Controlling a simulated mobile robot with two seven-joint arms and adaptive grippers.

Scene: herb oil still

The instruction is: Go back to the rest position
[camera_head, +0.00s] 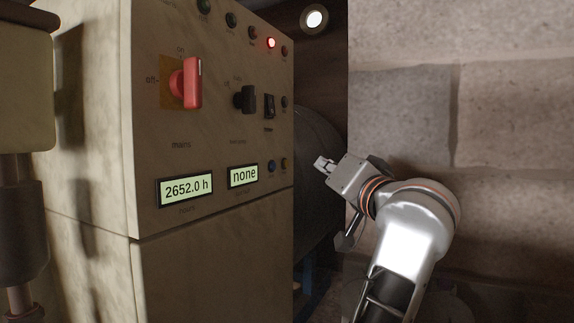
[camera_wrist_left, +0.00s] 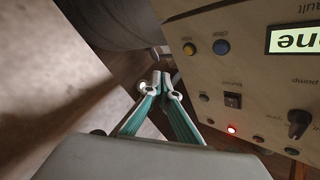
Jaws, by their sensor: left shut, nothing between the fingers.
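My left gripper (camera_head: 322,163) is at the right of the control cabinet in the head view, raised in free space and pointing to the left. In the left wrist view its two fingers (camera_wrist_left: 160,82) meet at the tips, shut with nothing between them. It appears clear of the cabinet's panel (camera_head: 215,130), which shows upside down at the right of the wrist view. The silver arm behind it reaches up from below. My right gripper is not in view.
The panel carries a red mains switch (camera_head: 191,83), a black knob (camera_head: 245,99), displays reading "2652.0 h" (camera_head: 186,189) and "none" (camera_head: 243,176), and a lit red lamp (camera_head: 271,43). A dark rounded drum (camera_head: 315,135) stands behind the gripper. A stone wall (camera_head: 500,110) is at the right.

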